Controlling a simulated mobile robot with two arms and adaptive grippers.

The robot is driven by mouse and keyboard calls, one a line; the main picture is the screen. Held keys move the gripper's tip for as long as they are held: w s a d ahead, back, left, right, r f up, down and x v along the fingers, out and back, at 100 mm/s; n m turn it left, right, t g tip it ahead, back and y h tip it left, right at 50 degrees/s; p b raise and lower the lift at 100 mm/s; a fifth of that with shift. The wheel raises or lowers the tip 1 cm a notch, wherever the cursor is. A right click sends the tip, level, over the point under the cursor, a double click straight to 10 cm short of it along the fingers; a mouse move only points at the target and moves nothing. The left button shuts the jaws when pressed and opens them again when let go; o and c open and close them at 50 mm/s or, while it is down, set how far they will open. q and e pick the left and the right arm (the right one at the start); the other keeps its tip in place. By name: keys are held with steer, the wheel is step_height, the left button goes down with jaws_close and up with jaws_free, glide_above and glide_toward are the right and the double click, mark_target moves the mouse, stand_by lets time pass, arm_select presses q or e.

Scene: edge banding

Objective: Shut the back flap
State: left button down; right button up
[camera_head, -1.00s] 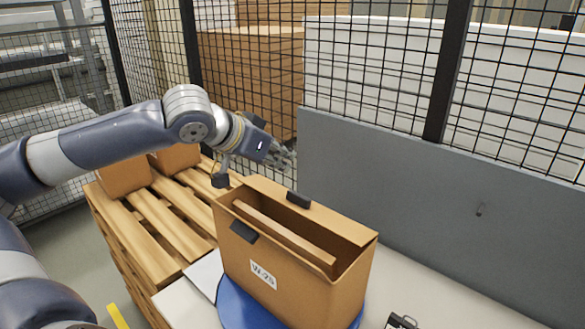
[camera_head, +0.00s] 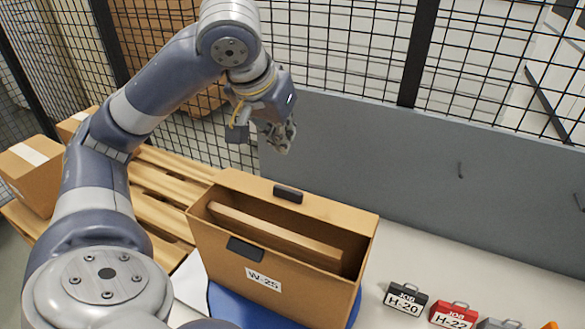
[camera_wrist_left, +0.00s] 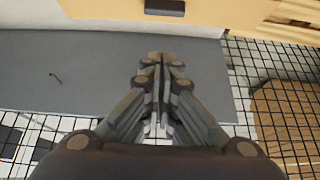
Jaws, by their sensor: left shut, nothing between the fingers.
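The cardboard box (camera_head: 315,292) labelled W-25 stands upright on a blue round plate (camera_head: 228,303). Its top is open, and a brown panel (camera_head: 270,231) shows inside. The back flap (camera_head: 245,184) lies along the far side of the opening, with a dark tab (camera_head: 288,194) on it; it is not folded over the opening. Another dark tab (camera_head: 245,249) is on the front wall. My left gripper (camera_head: 283,146) is shut and empty, above and behind the back flap, apart from it. In the left wrist view the shut fingers (camera_wrist_left: 160,62) point toward the box's tab (camera_wrist_left: 165,7). My right gripper is out of view.
A grey panel (camera_head: 400,160) and mesh fence stand behind the box. Job cases, black (camera_head: 405,299) and red (camera_head: 453,315), sit right of it on the pale table (camera_head: 385,250). A wooden pallet (camera_head: 160,217) with cartons (camera_head: 28,170) is at the left.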

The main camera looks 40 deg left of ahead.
arm_select(q)
glide_above(290, 189)
step_height(290, 189, down, 5)
steer(key=f, duration=0.4)
steer(key=shift+w+a+f, duration=0.25)
steer(key=shift+w+f, duration=0.05)
steer(key=shift+f, duration=0.1)
steer(key=shift+s+d+f, duration=0.1)
steer(key=shift+s+f, duration=0.05)
steer(key=shift+f, duration=0.2)
steer(key=shift+s+d+f, duration=0.1)
steer(key=shift+s+f, duration=0.05)
steer(key=shift+f, duration=0.35)
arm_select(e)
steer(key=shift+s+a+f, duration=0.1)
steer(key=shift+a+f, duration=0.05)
